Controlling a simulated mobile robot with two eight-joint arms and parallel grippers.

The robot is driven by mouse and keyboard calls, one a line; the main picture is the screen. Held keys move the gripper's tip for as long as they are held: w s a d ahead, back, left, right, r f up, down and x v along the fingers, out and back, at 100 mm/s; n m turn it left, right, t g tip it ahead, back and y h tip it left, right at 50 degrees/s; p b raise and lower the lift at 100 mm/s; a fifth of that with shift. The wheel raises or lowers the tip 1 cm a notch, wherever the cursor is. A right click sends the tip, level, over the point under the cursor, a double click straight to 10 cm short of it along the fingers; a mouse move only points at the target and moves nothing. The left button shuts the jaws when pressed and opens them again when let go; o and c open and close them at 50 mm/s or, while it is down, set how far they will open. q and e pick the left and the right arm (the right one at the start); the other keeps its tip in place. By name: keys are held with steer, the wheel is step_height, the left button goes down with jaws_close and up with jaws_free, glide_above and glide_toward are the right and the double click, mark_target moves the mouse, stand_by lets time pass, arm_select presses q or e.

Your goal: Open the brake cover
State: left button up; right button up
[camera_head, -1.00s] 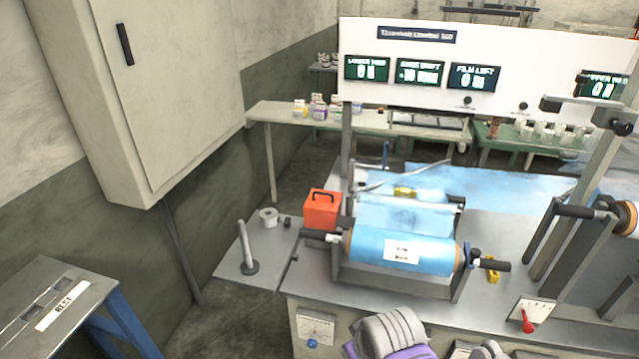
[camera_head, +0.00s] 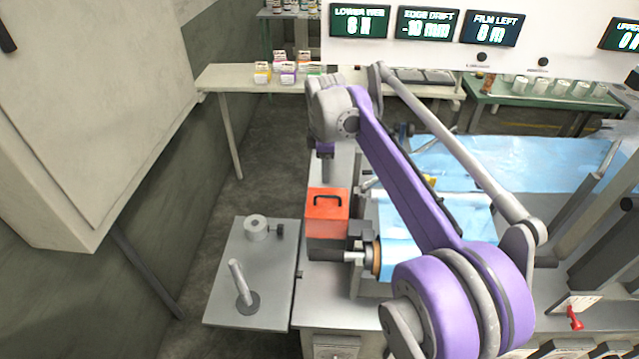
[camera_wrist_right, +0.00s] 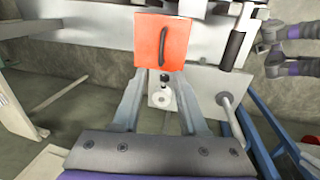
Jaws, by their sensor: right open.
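The brake cover appears to be the orange-red box lid (camera_head: 327,203) with a black handle, beside the left end of the blue film roll (camera_head: 397,257). It looks shut. In the right wrist view the orange cover (camera_wrist_right: 162,42) lies just beyond my fingertips, its black handle running up and down. My right gripper (camera_wrist_right: 161,76) is open and empty, one finger toward each side of the cover's lower edge. In the head view my right arm reaches over the bench, its wrist above and behind the cover; the fingers are hard to make out there. My left gripper is not seen.
A side shelf (camera_head: 225,285) left of the cover holds a white roll (camera_head: 256,228) and an upright post (camera_head: 241,282). A grey cabinet (camera_head: 90,110) hangs at the left. A red lever (camera_head: 574,318) is at the right front. My arm hides part of the film rollers.

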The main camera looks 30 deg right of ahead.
mark_target(326, 196)
steer(key=f, duration=0.3)
steer(key=w+f, duration=0.1)
steer(key=f, duration=0.2)
steer(key=d+f, duration=0.1)
steer(key=f, duration=0.3)
steer(key=shift+w+b, duration=0.2)
steer(key=shift+b, duration=0.1)
steer(key=shift+r, duration=0.1)
jaws_close()
stand_by(0.8)
